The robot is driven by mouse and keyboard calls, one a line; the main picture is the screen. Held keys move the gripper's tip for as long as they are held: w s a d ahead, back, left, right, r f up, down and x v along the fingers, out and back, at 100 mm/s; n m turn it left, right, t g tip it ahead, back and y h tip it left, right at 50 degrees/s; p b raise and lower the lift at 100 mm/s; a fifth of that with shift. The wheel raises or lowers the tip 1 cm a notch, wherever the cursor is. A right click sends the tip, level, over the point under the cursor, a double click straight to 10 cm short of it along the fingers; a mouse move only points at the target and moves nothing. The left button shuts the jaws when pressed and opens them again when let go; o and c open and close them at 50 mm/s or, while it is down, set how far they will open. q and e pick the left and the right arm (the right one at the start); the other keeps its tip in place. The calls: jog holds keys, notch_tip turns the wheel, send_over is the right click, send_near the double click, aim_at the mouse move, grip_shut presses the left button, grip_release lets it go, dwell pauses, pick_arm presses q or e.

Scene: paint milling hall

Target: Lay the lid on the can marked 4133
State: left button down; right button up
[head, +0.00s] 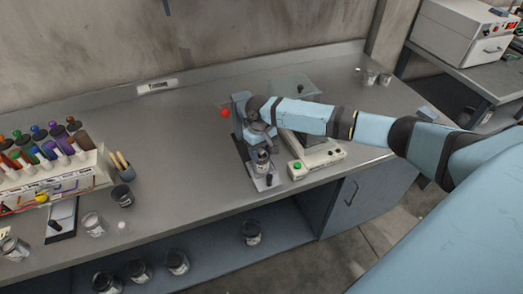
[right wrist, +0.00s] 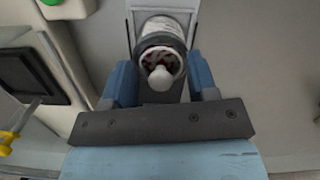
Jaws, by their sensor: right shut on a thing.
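My right gripper (right wrist: 160,78) points at a small stand (head: 268,184) on the bench in the head view. I cannot tell whether the knob belongs to a lid. The can (head: 262,163) stands on the stand in the head view. No number is readable. My left gripper is out of view.
A rack of coloured bottles (head: 55,180) stands at the left, with a dark cup (head: 123,195) and an open jar (head: 94,224) nearby. A device with a green button (head: 318,158) is right of the stand. Several jars sit on the lower shelf (head: 205,262). The bench between rack and stand is clear.

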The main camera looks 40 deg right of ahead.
jog(key=shift+f+p, duration=0.1)
jog(key=shift+p, duration=0.4)
dwell(0.4)
jog(key=o, duration=1.3)
notch_tip(320, 180, up, 3)
jog(key=p, duration=0.3)
jog(key=shift+f, duration=0.15)
jog(key=shift+r+p, duration=0.95)
jog(key=shift+r, duration=1.2)
